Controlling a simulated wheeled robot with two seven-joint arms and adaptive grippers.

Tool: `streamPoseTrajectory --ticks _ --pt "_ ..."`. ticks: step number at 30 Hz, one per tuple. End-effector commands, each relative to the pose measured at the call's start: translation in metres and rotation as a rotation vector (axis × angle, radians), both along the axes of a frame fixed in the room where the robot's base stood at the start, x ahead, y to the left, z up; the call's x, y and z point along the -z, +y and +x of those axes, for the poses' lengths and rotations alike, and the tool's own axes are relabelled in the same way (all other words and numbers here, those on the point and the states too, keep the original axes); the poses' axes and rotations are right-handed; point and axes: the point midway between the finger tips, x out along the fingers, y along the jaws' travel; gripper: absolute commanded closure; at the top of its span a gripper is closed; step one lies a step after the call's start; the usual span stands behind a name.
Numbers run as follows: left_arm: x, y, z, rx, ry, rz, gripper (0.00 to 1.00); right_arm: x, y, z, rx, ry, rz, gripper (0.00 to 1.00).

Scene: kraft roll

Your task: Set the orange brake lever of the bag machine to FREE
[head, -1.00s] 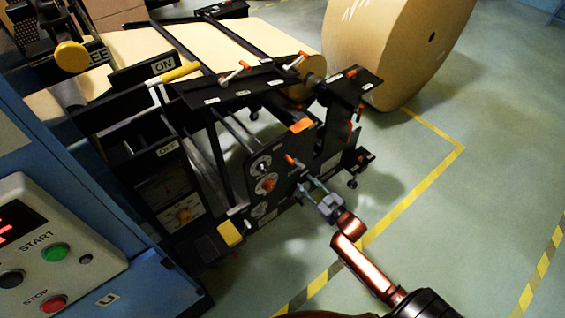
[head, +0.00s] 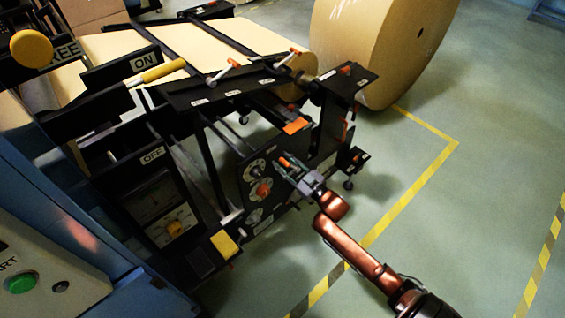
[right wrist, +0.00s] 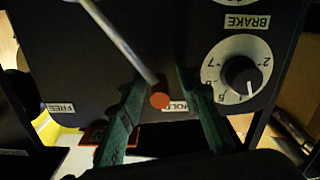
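The brake lever is a grey rod with an orange tip (right wrist: 160,101), seen in the right wrist view. The tip is beside the HOLD label (right wrist: 178,106), which is partly hidden by a finger. The FREE label (right wrist: 61,108) is further left on the same black panel. My right gripper (right wrist: 160,78) is open, with one green-lit finger on each side of the lever's end and visible gaps. In the head view my right gripper (head: 285,168) is at the machine's side panel, with the orange tip showing between its fingers. My left gripper is not in view.
A BRAKE dial (right wrist: 240,77) is close to the right finger. A red knob (head: 264,190) and gauges are on the panel beside the gripper. A large kraft roll (head: 375,50) stands behind. The floor to the right is clear, with yellow marking (head: 425,178).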

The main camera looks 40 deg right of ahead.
Motion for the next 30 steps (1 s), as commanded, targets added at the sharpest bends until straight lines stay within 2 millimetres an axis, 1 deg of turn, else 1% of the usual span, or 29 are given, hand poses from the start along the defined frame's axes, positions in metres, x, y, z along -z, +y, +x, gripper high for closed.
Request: streamPoseTrajectory --ticks 7,8,21,30 --pt "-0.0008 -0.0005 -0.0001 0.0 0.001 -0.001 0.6 -0.0007 0.0001 0.0008 0.0 -0.001 0.0 0.69" --pt "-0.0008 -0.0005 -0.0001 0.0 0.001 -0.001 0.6 -0.0007 0.0001 0.0008 0.0 -0.001 -0.001 0.71" --pt "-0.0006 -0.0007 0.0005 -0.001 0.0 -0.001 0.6 -0.0003 0.0003 0.0006 0.0 -0.001 0.0 1.0" --pt "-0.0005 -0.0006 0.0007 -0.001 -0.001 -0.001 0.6 0.0001 0.0008 0.0005 -0.001 0.0 0.001 1.0"
